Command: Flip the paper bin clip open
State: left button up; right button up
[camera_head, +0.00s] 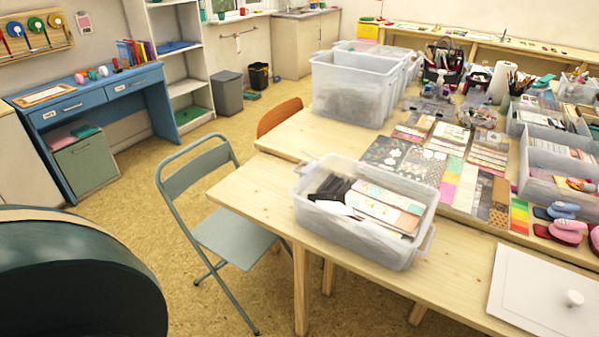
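A clear plastic bin (345,232) stands near the front edge of the wooden table, holding patterned papers and dark sheets. Its top looks open, with the papers showing. A pale handle-like clip (428,240) sticks out at its right end. Another pale clip or handle shows at its far left corner. The clips are too small to tell whether they are flipped open or shut. Neither of my grippers is in view, and nothing touches the bin from outside except the table.
A folding chair (235,238) stands left of the wooden table (262,192). Pattern papers (405,160) and larger clear bins (350,90) lie behind the paper bin. A white lid-like panel with a knob (540,290) lies at the right. Floor is free between the chair and blue desk (85,95).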

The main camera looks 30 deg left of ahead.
aim_at(309, 167)
jog(key=j, duration=0.55)
jog(key=j+z, duration=0.15)
jog(key=j, duration=0.35)
jog(key=k+j, duration=0.1)
jog(key=j, duration=0.45)
jog(key=j+z, duration=0.15)
jog(key=j, duration=0.4)
jog(key=k+j, duration=0.1)
jog(key=j, duration=0.4)
jog(key=k+j+z, duration=0.15)
jog(key=j, duration=0.4)
jog(key=i, duration=0.05)
